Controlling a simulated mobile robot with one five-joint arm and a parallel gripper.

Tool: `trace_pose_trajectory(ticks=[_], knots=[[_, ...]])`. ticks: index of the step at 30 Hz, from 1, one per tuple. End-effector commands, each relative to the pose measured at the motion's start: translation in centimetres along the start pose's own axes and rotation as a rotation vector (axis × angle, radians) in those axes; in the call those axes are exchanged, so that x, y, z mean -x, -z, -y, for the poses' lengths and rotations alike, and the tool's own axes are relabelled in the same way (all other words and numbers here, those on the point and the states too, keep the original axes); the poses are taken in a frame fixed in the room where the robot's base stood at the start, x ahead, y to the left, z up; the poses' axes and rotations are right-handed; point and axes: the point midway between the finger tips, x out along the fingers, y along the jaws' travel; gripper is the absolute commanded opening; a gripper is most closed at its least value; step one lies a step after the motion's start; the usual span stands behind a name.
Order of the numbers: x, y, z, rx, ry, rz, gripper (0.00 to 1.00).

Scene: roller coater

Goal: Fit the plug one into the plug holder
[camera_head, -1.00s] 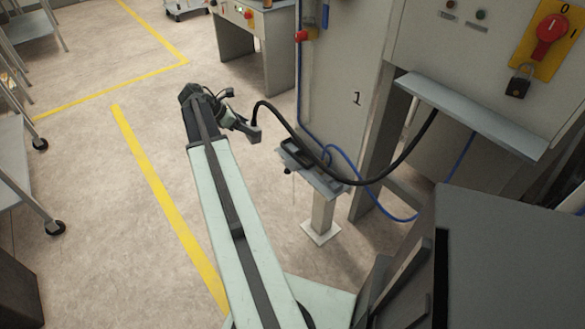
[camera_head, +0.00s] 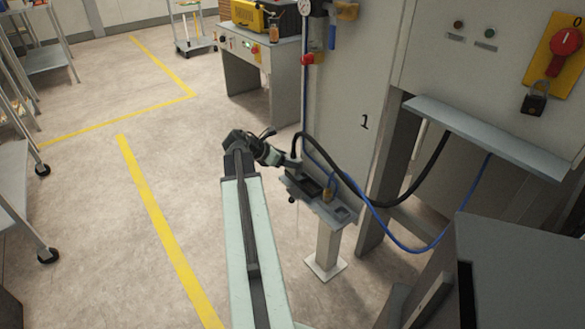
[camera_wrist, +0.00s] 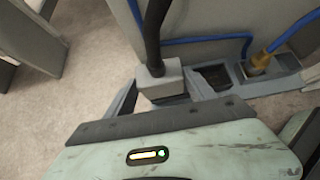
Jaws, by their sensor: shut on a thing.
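The plug, a grey block (camera_wrist: 160,80) on a thick black cable, sits in front of my gripper in the wrist view. In the head view the plug (camera_head: 293,163) is at the end of my arm. The plug holder (camera_head: 345,214) is a grey tray on a post. The plug is over or at its left end; I cannot tell whether it is seated. Beside the plug in the wrist view is a dark, empty-looking opening (camera_wrist: 213,76).
A yellow-brass plug (camera_wrist: 259,62) on a blue cable (camera_head: 400,243) stands in the holder's right part. The grey cabinet (camera_head: 350,95) marked 1 rises behind. A control bench (camera_head: 257,75) stands further back.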

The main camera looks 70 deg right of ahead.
Motion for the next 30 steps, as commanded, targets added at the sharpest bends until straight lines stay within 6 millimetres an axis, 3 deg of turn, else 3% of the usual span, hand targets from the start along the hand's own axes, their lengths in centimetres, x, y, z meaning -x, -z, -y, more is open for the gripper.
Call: trace_pose_trajectory(ticks=[8,15,22,23,24,30], knots=[[-0.9,-0.4,1.0,0.001,-0.001,0.000,0.00],[-3.2,2.5,1.0,0.001,-0.001,0.000,0.00],[-3.0,2.3,1.0,0.001,-0.001,-0.001,0.00],[-3.0,2.3,1.0,0.001,-0.001,-0.002,0.72],[-3.0,2.3,0.9,0.001,-0.001,-0.002,0.83],[-2.9,2.3,0.9,0.001,-0.001,-0.001,0.85]])
